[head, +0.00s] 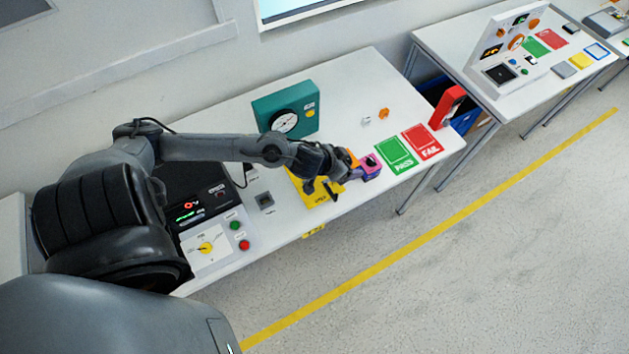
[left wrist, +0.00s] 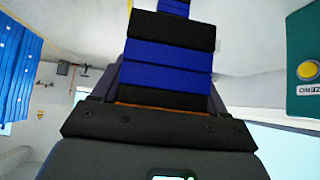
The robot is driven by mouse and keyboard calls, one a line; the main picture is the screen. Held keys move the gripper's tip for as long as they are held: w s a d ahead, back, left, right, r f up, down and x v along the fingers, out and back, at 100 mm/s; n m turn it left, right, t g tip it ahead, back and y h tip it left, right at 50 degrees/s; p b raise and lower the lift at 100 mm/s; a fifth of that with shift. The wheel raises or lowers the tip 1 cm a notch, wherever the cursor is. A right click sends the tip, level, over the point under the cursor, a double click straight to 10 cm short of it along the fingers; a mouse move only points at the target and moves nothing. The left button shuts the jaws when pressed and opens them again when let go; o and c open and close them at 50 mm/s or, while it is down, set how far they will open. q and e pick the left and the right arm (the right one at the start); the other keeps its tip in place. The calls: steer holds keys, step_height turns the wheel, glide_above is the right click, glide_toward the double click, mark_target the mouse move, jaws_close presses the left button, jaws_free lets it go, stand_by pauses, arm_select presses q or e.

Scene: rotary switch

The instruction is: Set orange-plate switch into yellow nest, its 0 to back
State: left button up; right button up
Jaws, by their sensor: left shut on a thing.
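My left gripper (head: 347,171) is shut on the orange-plate switch, above the right part of the near table. An orange bit of the switch (head: 353,158) shows at the fingers, with a purple and pink block just to its right. In the left wrist view, a banded black and blue body (left wrist: 170,60) points away from the gripper, with a thin orange strip at its base. The yellow nest (head: 318,197) lies on the table to the left of and below the gripper, partly hidden by the arm. The switch's 0 mark cannot be made out. My right gripper is out of view.
A teal gauge box (head: 283,112) stands behind the arm. Green PASS (head: 396,155) and red FAIL (head: 423,141) mats lie to the right, near an upright red holder (head: 448,106). A dark grey block (head: 265,201) and a control panel (head: 207,247) are on the left.

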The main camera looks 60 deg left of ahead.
arm_select(q)
steer(key=s+f, duration=0.2)
steer(key=s, duration=0.1)
steer(key=shift+a+f+m, duration=0.3)
steer(key=shift+a, duration=0.1)
steer(key=shift+s+a+f+h+b, duration=0.15)
steer(key=shift+s+a+f+b, duration=0.1)
steer(key=shift+a+f, duration=0.25)
steer(key=shift+s+a+f+h+b, duration=0.15)
steer(key=shift+s+a+f+b, duration=0.15)
steer(key=shift+a, duration=0.3)
steer(key=a+f, duration=0.2)
steer(key=a, duration=0.1)
steer(key=a+f, duration=0.2)
steer(key=a, duration=0.2)
steer(key=a+f+b, duration=0.1)
steer(key=a+f, duration=0.1)
steer(key=a, duration=0.1)
steer(key=shift+w+a+f, duration=0.1)
steer(key=shift+a+f, duration=0.2)
steer(key=shift+f+b, duration=0.7)
steer(key=shift+f, duration=1.25)
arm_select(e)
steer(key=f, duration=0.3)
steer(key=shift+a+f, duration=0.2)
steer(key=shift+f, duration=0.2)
arm_select(q)
steer(key=shift+f, duration=0.2)
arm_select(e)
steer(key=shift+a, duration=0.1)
